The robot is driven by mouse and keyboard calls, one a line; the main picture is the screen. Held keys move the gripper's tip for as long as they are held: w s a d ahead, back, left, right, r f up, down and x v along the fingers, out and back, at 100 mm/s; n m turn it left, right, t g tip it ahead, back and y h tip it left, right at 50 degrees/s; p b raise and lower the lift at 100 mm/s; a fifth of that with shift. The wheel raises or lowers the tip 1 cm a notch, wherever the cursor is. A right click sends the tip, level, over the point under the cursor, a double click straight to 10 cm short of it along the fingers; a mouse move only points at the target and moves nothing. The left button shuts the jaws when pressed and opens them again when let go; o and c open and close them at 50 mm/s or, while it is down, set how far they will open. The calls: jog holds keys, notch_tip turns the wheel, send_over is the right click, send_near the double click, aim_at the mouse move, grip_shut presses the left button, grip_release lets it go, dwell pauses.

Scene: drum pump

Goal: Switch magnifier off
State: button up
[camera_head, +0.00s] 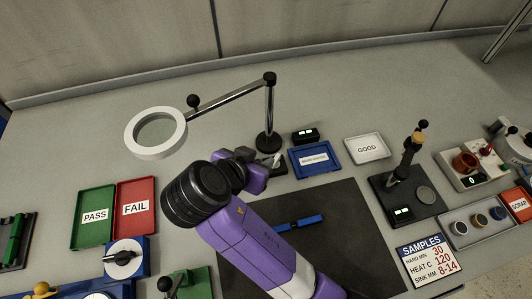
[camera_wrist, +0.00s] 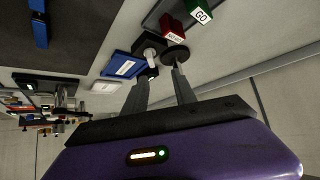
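The magnifier has a white ring head (camera_head: 172,148) on a jointed metal arm, standing on a round black base (camera_head: 268,143). The base also shows in the wrist view (camera_wrist: 176,54). A small black switch box with a pale lever (camera_head: 277,159) sits just in front of the base; it also shows in the wrist view (camera_wrist: 149,53). Which way the lever is set is unclear. My gripper (camera_wrist: 164,70) is open and empty, its fingertips near the switch box and base. Contact cannot be told. In the head view my arm hides most of the fingers.
A blue tray (camera_head: 313,173), a small black display (camera_head: 305,135) and a white GOOD tray (camera_head: 367,149) stand right of the switch. Red NO-GO (camera_wrist: 172,28) and green GO (camera_wrist: 199,12) blocks are close by in the wrist view. The dark mat (camera_head: 345,215) is mostly clear.

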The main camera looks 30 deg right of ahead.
jog(key=shift+m+g, duration=0.3)
jog(key=shift+m, duration=0.1)
jog(key=x, duration=0.5)
jog(key=s+p+x, duration=0.1)
jog(key=x, duration=0.1)
jog(key=shift+d+f, duration=0.4)
jog(key=shift+f, duration=0.05)
grip_shut()
